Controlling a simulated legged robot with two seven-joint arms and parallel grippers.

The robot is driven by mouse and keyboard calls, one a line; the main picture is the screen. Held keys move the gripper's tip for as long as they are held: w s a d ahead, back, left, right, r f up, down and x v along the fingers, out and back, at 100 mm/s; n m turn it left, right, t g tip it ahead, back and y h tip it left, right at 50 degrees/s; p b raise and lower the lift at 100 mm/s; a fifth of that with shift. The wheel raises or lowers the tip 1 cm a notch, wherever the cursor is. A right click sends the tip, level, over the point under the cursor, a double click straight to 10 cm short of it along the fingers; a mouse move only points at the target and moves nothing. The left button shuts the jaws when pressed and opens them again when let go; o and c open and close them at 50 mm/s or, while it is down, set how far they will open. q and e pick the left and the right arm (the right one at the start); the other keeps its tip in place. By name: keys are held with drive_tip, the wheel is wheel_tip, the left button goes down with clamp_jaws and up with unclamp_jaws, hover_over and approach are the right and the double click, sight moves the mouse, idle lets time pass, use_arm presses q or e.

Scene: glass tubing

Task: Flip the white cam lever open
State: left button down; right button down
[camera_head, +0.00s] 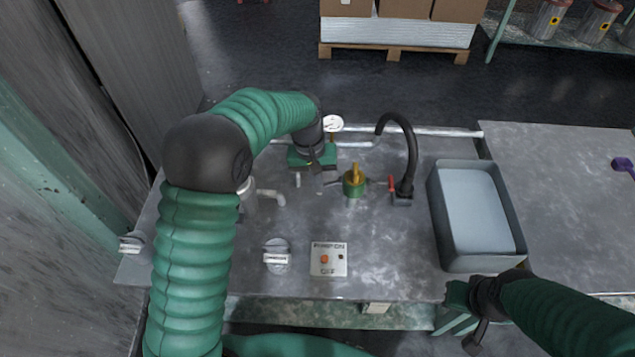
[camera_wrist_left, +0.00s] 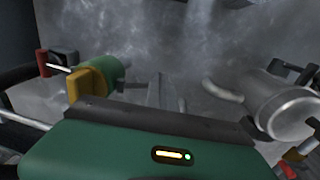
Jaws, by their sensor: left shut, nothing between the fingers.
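A pale lever (camera_head: 270,195), which seems to be the white cam lever, sticks out to the right from a metal cylinder (camera_head: 248,198) partly hidden behind my left arm. In the left wrist view the lever (camera_wrist_left: 222,90) lies right of my fingers, joined to the cylinder (camera_wrist_left: 285,108). My left gripper (camera_head: 317,184) is shut and empty, pointing down, to the right of the lever and apart from it. Its fingers show in the left wrist view (camera_wrist_left: 160,92). My right gripper (camera_head: 458,312) is at the front edge, far from the lever; its fingers are unclear.
A green and yellow valve (camera_head: 354,184) with a red handle (camera_head: 391,184) stands right of my left gripper. A black curved spout (camera_head: 411,150) and a grey tray (camera_head: 437,215) are further right. A knob (camera_head: 277,256) and switch plate (camera_head: 329,260) are in front. A gauge (camera_head: 333,123) is behind.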

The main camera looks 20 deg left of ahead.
use_arm(q)
drive_tip(key=c, duration=2.1)
unclamp_jaws()
drive_tip(key=shift+a, duration=0.25)
drive_tip(key=shift+c, duration=0.2)
drive_tip(key=o, duration=0.7)
drive_tip(key=shift+o, duration=0.2)
drive_tip(key=shift+d, duration=0.15)
wheel_tip(320, 180, up, 17)
drive_tip(key=a+p, duration=0.2)
drive_tip(key=p, duration=0.2)
drive_tip(key=shift+s+f+p, duration=0.2)
drive_tip(key=shift+s+p, duration=0.05)
drive_tip(key=shift+p, duration=0.05)
